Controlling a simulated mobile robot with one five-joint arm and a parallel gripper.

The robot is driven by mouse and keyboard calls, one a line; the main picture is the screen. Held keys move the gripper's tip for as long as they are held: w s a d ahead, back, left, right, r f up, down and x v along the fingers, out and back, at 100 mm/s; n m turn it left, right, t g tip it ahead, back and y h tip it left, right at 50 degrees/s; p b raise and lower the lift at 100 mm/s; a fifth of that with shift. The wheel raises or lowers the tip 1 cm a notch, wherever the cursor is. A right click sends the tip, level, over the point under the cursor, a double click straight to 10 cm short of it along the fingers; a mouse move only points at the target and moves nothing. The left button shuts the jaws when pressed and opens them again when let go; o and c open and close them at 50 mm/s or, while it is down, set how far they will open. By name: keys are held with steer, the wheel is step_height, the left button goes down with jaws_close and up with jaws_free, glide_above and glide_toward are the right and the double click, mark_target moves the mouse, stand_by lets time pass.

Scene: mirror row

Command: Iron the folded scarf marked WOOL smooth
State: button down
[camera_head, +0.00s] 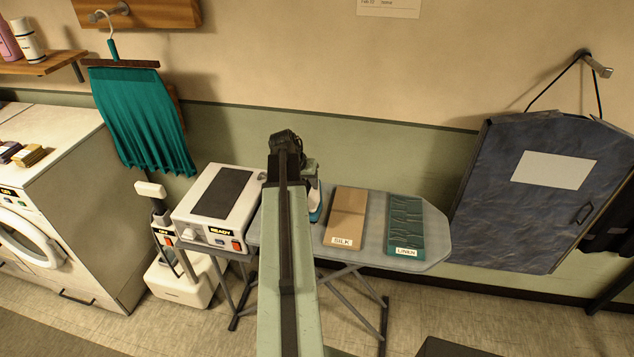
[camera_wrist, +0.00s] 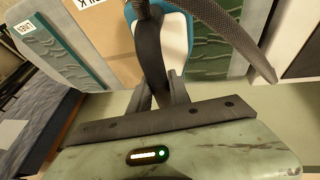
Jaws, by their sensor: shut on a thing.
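My gripper (camera_wrist: 162,92) is shut on the dark handle of the iron (camera_wrist: 177,42), which has a white and teal body. In the head view my arm hides most of the iron (camera_head: 316,205). A green scarf with wrinkles (camera_wrist: 222,48) lies just right of the iron in the wrist view; its label is not visible, and I cannot tell whether the iron touches it. A flat tan scarf marked SILK (camera_head: 347,217) and a wrinkled teal scarf marked LINEN (camera_head: 404,225) lie to the right on the ironing board (camera_head: 437,235).
A white station with a dark top plate and a READY sign (camera_head: 222,200) stands at the board's left end. A white washer (camera_head: 65,190) and a steamer (camera_head: 185,275) stand farther left. A dark garment bag (camera_head: 530,230) hangs at the right.

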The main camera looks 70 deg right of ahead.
steer(key=w+a+r+p, duration=0.3)
steer(key=w+a, duration=0.4)
steer(key=a, duration=0.1)
steer(key=shift+w+a+n, duration=0.2)
steer(key=shift+a+n, duration=0.1)
steer(key=shift+a, duration=0.1)
steer(key=shift+f, duration=0.1)
